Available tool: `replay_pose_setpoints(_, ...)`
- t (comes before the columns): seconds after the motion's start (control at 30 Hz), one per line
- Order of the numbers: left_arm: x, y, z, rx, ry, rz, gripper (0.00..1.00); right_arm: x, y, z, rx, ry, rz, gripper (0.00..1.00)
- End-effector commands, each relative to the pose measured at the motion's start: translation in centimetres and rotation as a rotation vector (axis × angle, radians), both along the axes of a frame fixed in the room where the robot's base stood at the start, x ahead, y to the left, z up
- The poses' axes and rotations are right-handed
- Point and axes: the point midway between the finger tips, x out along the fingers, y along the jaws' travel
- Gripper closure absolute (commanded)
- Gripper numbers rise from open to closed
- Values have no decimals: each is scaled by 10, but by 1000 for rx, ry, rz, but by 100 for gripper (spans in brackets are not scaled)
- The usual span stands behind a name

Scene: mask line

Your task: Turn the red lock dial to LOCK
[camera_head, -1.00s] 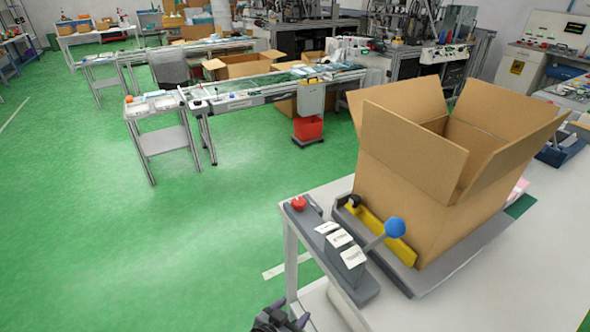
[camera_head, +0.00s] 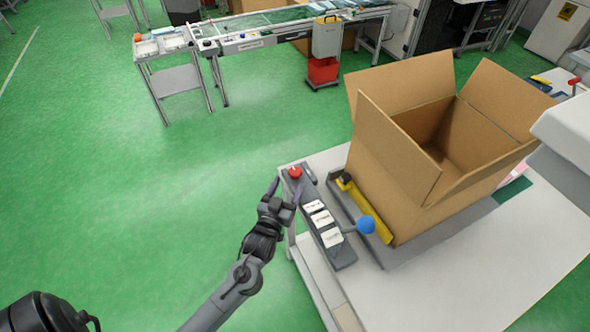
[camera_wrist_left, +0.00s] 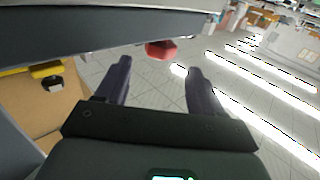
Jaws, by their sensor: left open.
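The red lock dial (camera_head: 295,172) sits at the far end of a grey control panel (camera_head: 343,257) along the left edge of the white table. My left gripper (camera_head: 286,188) is open and empty. Its fingers point toward the dial and are just short of it in the head view. In the left wrist view the dial (camera_wrist_left: 160,50) shows beyond and between the two fingertips (camera_wrist_left: 158,65); I cannot tell whether they touch it. The dial's markings are too small to read. My right gripper is out of view.
A yellow bar (camera_head: 370,215) and an open cardboard box (camera_head: 400,190) stand to the right. Green floor (camera_head: 150,200) lies clear to the left.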

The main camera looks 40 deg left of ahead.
Motion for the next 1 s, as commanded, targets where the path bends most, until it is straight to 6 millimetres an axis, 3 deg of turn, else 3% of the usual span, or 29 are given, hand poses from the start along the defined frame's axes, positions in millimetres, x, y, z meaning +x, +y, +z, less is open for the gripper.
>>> replay_pose_setpoints(0.2, 35, 13, -1, 1, -1, 0, 32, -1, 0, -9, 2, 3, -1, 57)
replay_pose_setpoints(0.4, 57, 20, -1, 0, 0, -1, 32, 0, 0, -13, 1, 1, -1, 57)
replay_pose_setpoints(0.87, 67, 24, 0, 0, 1, -1, 32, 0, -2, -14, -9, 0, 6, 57)
replay_pose_setpoints(1.0, 66, 24, 0, 0, 1, -1, 49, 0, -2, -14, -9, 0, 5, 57)
